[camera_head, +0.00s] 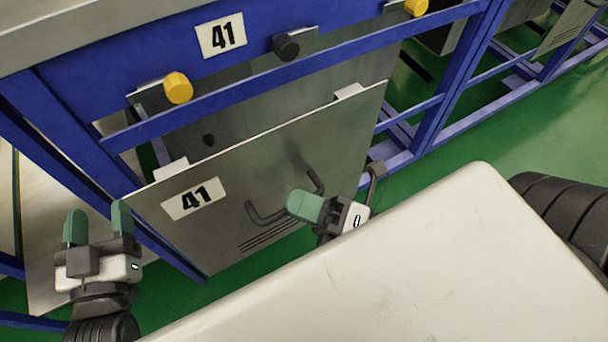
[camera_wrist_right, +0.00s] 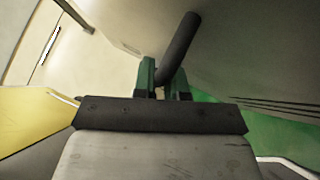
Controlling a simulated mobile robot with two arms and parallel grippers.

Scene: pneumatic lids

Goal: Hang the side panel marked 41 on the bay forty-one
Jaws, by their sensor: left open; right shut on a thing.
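The grey side panel marked 41 (camera_head: 215,235) is in front of the bay in the head view, its top edge sloping up to the right. It has a dark handle (camera_head: 262,215) and two pale tabs along its top edge. My right gripper (camera_head: 306,206) is shut on this handle; the right wrist view shows the dark handle bar (camera_wrist_right: 180,45) at its green fingers. The bay forty-one (camera_head: 85,65) is a blue frame with a white 41 plate. The panel's top edge lies below its lower blue rail. My left gripper (camera_head: 98,224) is open and empty beside the panel's left edge.
Blue frame legs (camera_head: 452,85) stand to the right. A pale surface (camera_head: 400,260) fills the lower right foreground. Green floor (camera_head: 500,130) is open at the right.

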